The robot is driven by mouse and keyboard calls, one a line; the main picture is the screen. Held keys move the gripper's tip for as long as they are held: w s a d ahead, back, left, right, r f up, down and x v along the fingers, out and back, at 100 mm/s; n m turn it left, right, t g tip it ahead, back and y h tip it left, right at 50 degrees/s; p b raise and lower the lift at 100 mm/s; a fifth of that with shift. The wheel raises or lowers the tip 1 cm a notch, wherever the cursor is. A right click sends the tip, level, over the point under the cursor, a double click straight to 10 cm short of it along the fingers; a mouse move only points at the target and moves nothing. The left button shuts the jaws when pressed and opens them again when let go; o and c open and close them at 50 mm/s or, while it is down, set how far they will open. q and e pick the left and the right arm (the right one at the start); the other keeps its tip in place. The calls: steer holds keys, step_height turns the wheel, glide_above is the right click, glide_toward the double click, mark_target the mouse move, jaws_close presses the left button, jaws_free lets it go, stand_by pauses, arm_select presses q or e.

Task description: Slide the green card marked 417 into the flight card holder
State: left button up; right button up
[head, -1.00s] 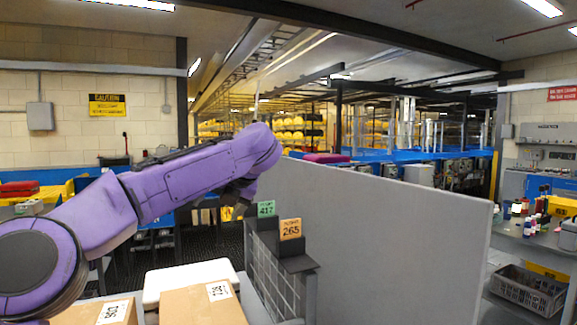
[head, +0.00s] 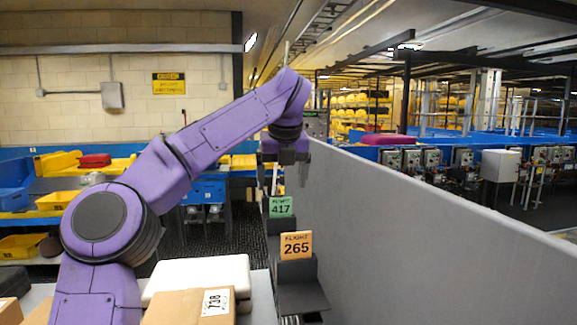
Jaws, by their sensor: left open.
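The green card marked 417 (head: 281,207) stands upright in the rear part of a dark grey stepped stand (head: 300,295). An orange card marked 265 (head: 297,245) stands in front of it and a little to the right. I cannot tell whether this stand is the flight card holder. My left gripper (head: 287,180) points down just above the green card. Its fingers are open with nothing seen between them, and they look apart from the card. My right gripper is out of view.
A long grey partition (head: 410,220) runs close along the right of the stand. A cardboard box labelled 738 (head: 180,308) and a white box (head: 205,276) sit at front left. Blue and yellow bins (head: 58,201) stand on the far left.

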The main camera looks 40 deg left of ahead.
mark_target(281, 198)
arm_select(q)
steer(key=x, duration=0.6)
steer(key=shift+w+a+f, duration=0.1)
steer(key=shift+w+f, duration=0.15)
steer(key=shift+s, duration=0.1)
steer(key=shift+c, duration=0.3)
steer(key=c, duration=1.1)
steer(key=shift+o, duration=0.2)
steer(key=shift+r, duration=0.2)
steer(key=shift+r+p, duration=2.45)
